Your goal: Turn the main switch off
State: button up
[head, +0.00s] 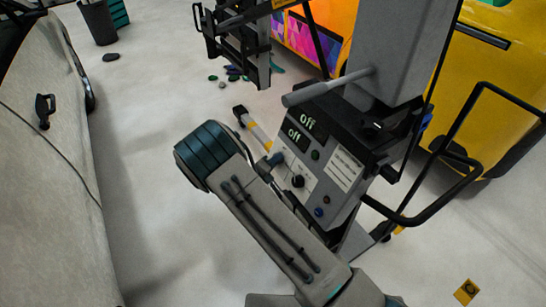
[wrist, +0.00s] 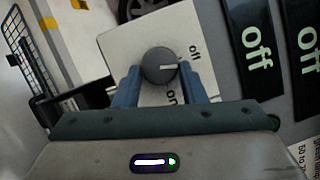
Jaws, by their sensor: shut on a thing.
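The main switch is a round dark grey knob (wrist: 160,64) on a pale plate marked "off" and "on" in the wrist view. Its white mark points right, towards the edge of the plate near the "off" lettering. My gripper (wrist: 159,74) is shut on the knob, with one blue finger on each side. In the head view my arm covers most of the gripper at the control box (head: 336,165), and the gripped knob cannot be made out. Two dark displays (wrist: 258,48) on the box both read "off".
Another black knob (head: 298,181) and small coloured buttons sit on the box. A grey lever (head: 315,88) and a black tubular handle (head: 430,215) stick out nearby. A yellow vehicle (head: 490,90) stands right, a covered car (head: 45,150) left. Floor between is mostly clear.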

jog(key=shift+d+r+n+g+y+p, duration=0.1)
jog(key=shift+n+g+y+p, duration=0.05)
jog(key=shift+n+p, duration=0.5)
jog(key=shift+r+n+g+y+p, duration=0.15)
jog(key=shift+n+p, duration=0.25)
jog(key=shift+n, duration=0.35)
jog(key=shift+f+n, duration=0.1)
jog(key=shift+n, duration=0.2)
jog(key=o, duration=1)
jog(key=b+v, duration=0.1)
jog(key=v, duration=1.2)
jog(key=shift+s+r, duration=0.25)
jog(key=shift+s, duration=0.05)
